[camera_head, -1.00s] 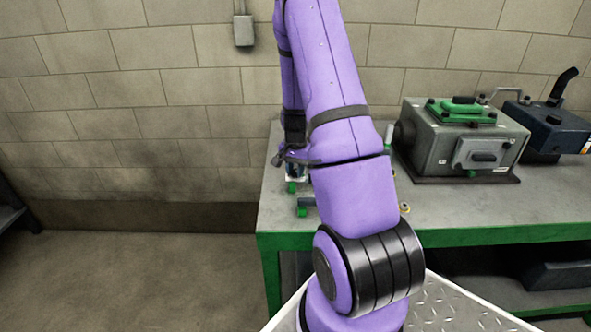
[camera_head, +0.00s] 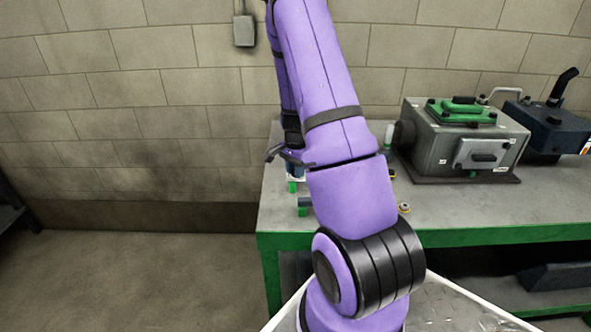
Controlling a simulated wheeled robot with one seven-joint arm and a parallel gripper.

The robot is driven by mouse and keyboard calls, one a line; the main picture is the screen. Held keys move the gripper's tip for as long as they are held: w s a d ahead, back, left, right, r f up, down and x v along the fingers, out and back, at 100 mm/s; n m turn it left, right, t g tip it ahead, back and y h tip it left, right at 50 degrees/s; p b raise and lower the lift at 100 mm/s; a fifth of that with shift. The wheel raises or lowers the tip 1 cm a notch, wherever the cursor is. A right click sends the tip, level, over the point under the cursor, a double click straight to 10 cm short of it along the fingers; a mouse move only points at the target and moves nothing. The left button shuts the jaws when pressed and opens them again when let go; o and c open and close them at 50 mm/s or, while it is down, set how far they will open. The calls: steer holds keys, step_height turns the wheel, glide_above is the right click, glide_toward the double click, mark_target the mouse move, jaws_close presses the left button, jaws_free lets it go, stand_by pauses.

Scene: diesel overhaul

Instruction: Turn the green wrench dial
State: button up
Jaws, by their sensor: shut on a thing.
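My gripper (camera_head: 284,155) is partly in view at the left end of the bench, and my purple arm hides much of it. It is low over a small fixture. A green part (camera_head: 292,187) shows just below it. A second green part (camera_head: 302,212), beside a short dark piece, is nearer the bench's front left corner. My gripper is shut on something. The grasped part is hidden, but it appears to be the green wrench dial; I cannot make out the dial's shape or angle.
The grey workbench (camera_head: 430,210) has a green front edge. A grey machine box with a green top (camera_head: 463,108) stands on it to the right, with a dark blue unit (camera_head: 548,130) beyond. A block wall is behind. The floor at left is clear.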

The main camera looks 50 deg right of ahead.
steer(key=o, duration=0.9)
steer(key=shift+o, duration=0.2)
steer(key=shift+r, duration=0.1)
step_height(320, 180, up, 11)
steer(key=shift+f, duration=0.2)
